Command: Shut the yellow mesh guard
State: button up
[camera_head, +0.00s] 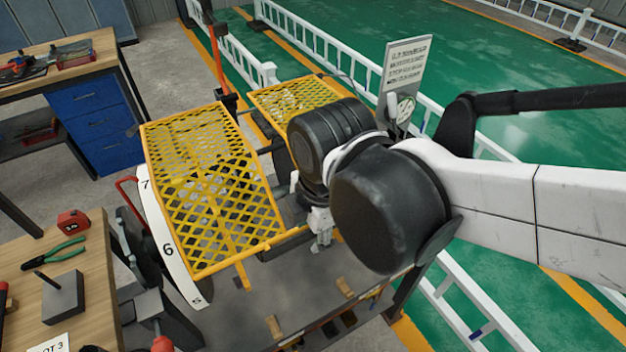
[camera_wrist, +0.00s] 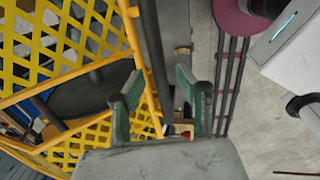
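The yellow mesh guard (camera_head: 212,178) shows as a large, slanted panel with a tubular frame left of centre in the head view. A second yellow mesh part (camera_head: 290,96) lies behind it. In the wrist view, yellow mesh (camera_wrist: 65,40) fills the left side, with a frame bar running down near the fingers. My gripper (camera_head: 320,232) hangs near the guard's lower right corner in the head view, partly hidden by my arm. In the wrist view my gripper (camera_wrist: 160,98) has two green-padded fingers spread apart. I cannot tell whether a finger touches the bar.
A white numbered scale (camera_head: 165,245) curves along the guard's left side. A workbench (camera_head: 60,290) with pliers, a tape measure and a grey block stands at lower left. A blue drawer unit (camera_head: 95,120) stands behind. A sign (camera_head: 405,65) and white railings rise beyond the machine.

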jog(key=shift+f, duration=0.15)
grip_shut()
dwell(0.4)
